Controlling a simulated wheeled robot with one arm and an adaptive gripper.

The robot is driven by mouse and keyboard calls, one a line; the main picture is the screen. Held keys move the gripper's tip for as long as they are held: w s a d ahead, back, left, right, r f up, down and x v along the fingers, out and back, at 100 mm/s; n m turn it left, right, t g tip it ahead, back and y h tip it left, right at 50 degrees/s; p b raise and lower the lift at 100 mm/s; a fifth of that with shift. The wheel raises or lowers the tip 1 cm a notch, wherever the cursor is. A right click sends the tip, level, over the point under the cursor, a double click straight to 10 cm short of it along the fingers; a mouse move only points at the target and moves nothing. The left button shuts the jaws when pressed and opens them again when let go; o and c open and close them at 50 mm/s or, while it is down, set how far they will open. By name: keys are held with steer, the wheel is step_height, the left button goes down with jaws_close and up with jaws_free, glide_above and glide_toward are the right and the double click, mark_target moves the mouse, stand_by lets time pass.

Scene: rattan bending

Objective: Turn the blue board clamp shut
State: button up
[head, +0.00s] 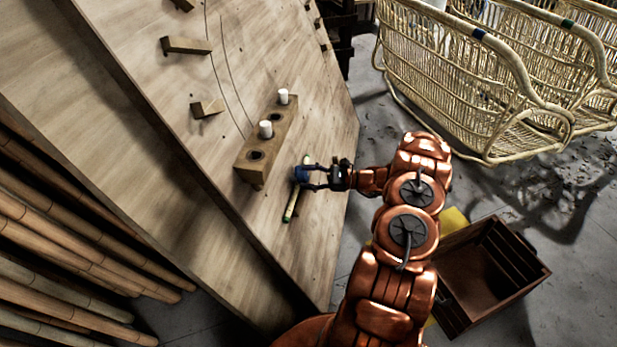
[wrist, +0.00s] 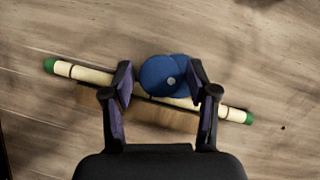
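The blue board clamp (wrist: 168,74) is a round blue piece with a pale centre pin, on the wooden board (head: 225,200). It sits over a pale rod with green ends (wrist: 92,75). In the head view the clamp (head: 301,174) is small and partly hidden by my gripper (head: 312,177). In the wrist view my gripper (wrist: 165,92) has one finger on each side of the clamp, fingers apart. The right finger is very close to the clamp's edge; I cannot tell whether it touches. The left finger is close beside it too.
A wooden block with holes and two white pegs (head: 254,160) stands on the board beside the clamp. Wooden pegs (head: 186,45) stick out further up. A brown crate (head: 490,275) and a rattan seat (head: 470,90) stand to the right. Bamboo poles (head: 60,235) lie at left.

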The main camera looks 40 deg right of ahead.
steer(key=c, duration=0.9)
steer(key=shift+m+p, duration=0.3)
steer(key=shift+m, duration=0.1)
steer(key=m+t+h+p, duration=0.1)
steer(key=m, duration=0.1)
steer(key=m+t, duration=0.1)
steer(key=m, duration=0.1)
steer(key=shift+a+h+p, duration=0.1)
steer(key=shift+h+p, duration=0.25)
steer(key=shift+h, duration=0.05)
steer(key=m+h, duration=0.1)
steer(key=m, duration=0.2)
steer(key=m+t+h+p, duration=0.1)
steer(key=m, duration=0.2)
steer(key=shift+a+r+m, duration=0.1)
steer(key=shift+m, duration=0.2)
steer(key=m+h+p, duration=0.1)
steer(key=m+h, duration=0.1)
steer(key=m, duration=0.2)
steer(key=m+h+p, duration=0.1)
steer(key=m+h, duration=0.1)
steer(key=m, duration=0.2)
steer(key=shift+s+r, duration=0.1)
steer(key=shift+m+h+p, duration=0.6)
steer(key=shift+m+p, duration=0.05)
steer(key=shift+m, duration=0.65)
steer(key=shift+f, duration=0.2)
